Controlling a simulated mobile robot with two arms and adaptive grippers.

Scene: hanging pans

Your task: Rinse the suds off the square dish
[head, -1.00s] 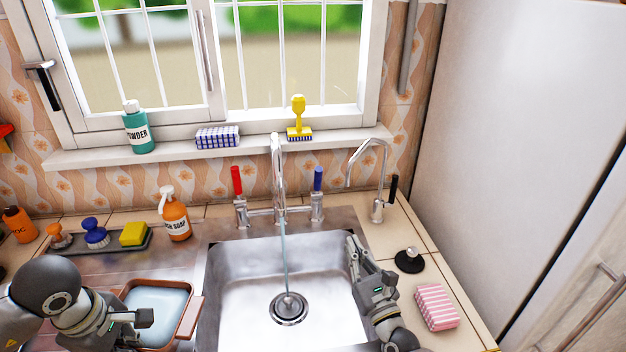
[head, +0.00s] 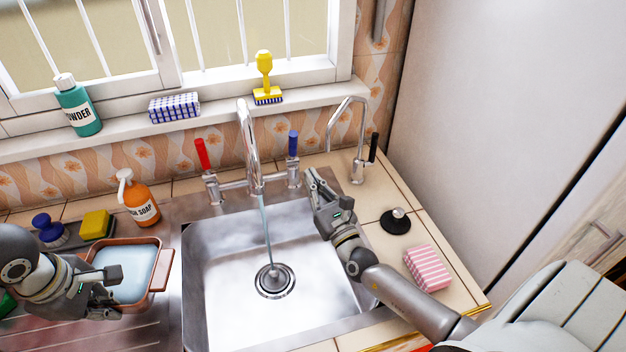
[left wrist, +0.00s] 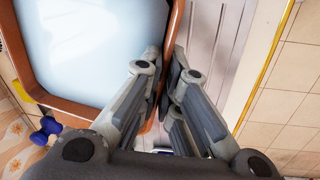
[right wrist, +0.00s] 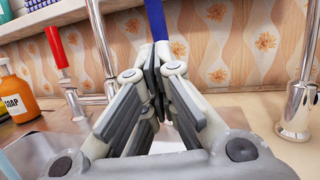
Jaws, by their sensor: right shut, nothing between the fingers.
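The square dish (head: 158,285) is brown with a pale blue-white inside. It sits left of the sink, over the drainboard. My left gripper (head: 116,287) is shut on the dish's near wall; in the left wrist view the fingers (left wrist: 165,75) pinch the brown rim (left wrist: 175,35). The tap (head: 247,145) runs a thin stream (head: 266,228) into the sink (head: 215,300), onto the drain. My right gripper (head: 312,178) is shut and empty, close to the blue tap handle (head: 293,145). In the right wrist view the fingertips overlap the handle's lower end (right wrist: 156,20); contact is unclear.
The red handle (head: 202,155) is left of the tap, and a second slim faucet (head: 360,140) is right. An orange soap bottle (head: 139,203) and yellow sponge (head: 96,224) stand behind the dish. A black stopper (head: 396,222) and pink striped sponge (head: 427,268) lie right of the sink.

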